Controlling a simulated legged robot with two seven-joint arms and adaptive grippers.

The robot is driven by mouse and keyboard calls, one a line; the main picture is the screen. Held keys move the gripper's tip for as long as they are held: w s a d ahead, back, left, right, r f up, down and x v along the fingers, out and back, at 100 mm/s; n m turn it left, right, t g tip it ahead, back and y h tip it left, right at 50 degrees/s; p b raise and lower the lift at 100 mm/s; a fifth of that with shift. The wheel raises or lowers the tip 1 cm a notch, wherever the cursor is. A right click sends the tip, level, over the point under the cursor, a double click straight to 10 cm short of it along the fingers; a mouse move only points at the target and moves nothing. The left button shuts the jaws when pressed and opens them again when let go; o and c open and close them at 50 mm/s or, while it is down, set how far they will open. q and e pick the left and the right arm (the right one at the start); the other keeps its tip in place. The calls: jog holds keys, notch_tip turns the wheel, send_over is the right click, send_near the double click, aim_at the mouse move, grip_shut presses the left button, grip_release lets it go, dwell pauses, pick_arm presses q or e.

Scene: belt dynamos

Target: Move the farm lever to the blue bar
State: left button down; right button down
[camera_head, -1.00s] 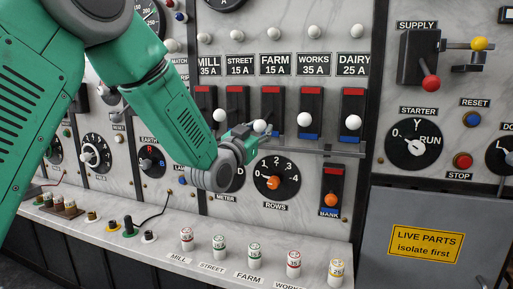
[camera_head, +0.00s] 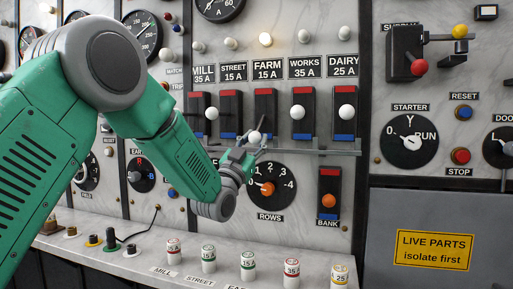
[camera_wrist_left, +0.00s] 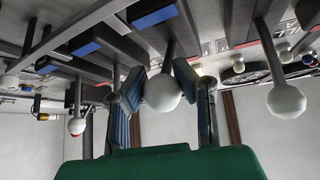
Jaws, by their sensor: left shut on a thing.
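The farm lever is the dark stalk with a white ball knob (camera_head: 254,137) in front of the FARM 15 A switch plate (camera_head: 265,104), which has a red bar on top. My left gripper (camera_head: 247,146) is shut on this knob; the wrist view shows the fingers on both sides of the ball (camera_wrist_left: 163,90). The knob sits low, clearly below the neighbouring knobs. The farm blue bar is largely hidden behind knob and gripper in the head view. A blue bar (camera_wrist_left: 155,17) shows beside the held stalk in the wrist view. My right gripper is not in view.
The street knob (camera_head: 211,113) and works knob (camera_head: 297,112) flank the held lever closely. A thin grey rail (camera_head: 320,151) runs below the switches. The ROWS dial (camera_head: 270,187) lies just below the gripper. The lamp (camera_head: 265,39) above FARM glows.

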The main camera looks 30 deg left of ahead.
pick_arm(q)
jog(key=shift+d+f, duration=0.15)
jog(key=shift+f, duration=0.35)
jog(key=c, duration=1.1)
grip_release()
jog(key=shift+s+r, duration=0.1)
jog(key=shift+s, duration=0.1)
jog(key=shift+c, duration=0.2)
jog(key=shift+s+r, duration=0.25)
jog(key=shift+w, duration=0.1)
jog(key=shift+f, duration=0.25)
jog(key=v, duration=1.1)
jog(key=shift+s, duration=0.4)
jog(key=shift+f, duration=0.1)
